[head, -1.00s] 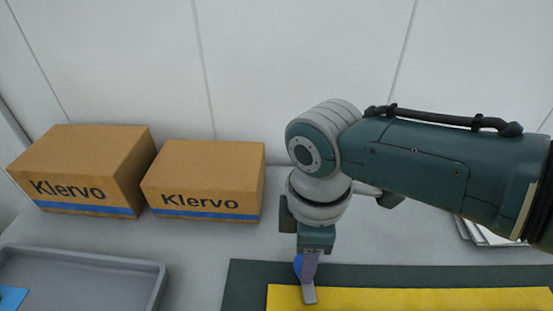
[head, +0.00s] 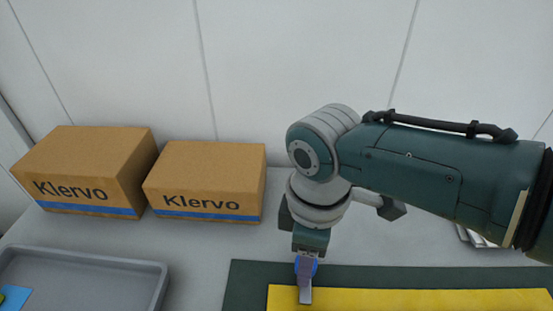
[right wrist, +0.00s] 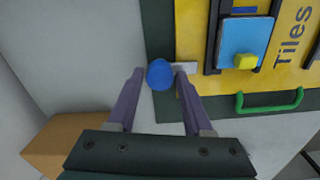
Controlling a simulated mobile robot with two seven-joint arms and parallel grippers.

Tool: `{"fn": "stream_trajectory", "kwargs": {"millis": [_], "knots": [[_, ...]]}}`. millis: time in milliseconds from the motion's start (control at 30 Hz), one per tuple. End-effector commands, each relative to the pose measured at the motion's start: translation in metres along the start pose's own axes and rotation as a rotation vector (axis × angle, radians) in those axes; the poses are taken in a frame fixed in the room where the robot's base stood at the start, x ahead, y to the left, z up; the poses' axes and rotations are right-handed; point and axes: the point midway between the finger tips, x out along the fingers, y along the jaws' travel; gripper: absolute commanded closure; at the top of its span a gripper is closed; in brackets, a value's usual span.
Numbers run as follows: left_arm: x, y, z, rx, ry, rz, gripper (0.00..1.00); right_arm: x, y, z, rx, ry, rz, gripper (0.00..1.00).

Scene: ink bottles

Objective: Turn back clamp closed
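The back clamp has a round blue knob (right wrist: 159,74) and a light grey bar (right wrist: 187,68). The bar reaches from beside the knob over the edge of the yellow board (right wrist: 188,22). In the head view the bar (head: 305,296) points toward the front, and the blue knob (head: 314,267) shows behind the purple fingers. My right gripper (right wrist: 159,72) is pointed down with its fingers on either side of the knob. Narrow gaps show beside the knob, so it looks open; contact with the right finger is unclear. My left gripper is out of view.
The yellow board lies on a dark green base (head: 245,284). The wrist view shows a blue plate (right wrist: 240,38) with a yellow block, black rails and a green handle (right wrist: 270,104). Two cardboard boxes (head: 205,180) stand behind a grey tray (head: 150,285) at left.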

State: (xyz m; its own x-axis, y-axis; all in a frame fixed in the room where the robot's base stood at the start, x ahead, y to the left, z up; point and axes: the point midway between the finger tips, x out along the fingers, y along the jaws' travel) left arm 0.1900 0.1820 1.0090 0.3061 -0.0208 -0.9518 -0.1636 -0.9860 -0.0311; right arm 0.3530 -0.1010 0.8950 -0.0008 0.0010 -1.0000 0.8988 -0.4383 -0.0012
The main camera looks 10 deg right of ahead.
Motion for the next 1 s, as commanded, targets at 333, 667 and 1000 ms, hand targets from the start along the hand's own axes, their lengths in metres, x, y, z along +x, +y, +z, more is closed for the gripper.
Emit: {"fn": "stream_trajectory", "kwargs": {"millis": [333,667,1000], "knots": [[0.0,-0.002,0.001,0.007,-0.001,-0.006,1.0,0.0,0.0,0.0,-0.002,0.0,0.001,0.28],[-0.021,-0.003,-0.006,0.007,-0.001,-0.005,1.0,-0.04,0.001,0.0,-0.002,0.002,0.002,0.28],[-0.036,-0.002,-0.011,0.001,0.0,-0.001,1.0,-0.094,0.0,0.0,-0.001,0.0,0.002,0.28]]}}
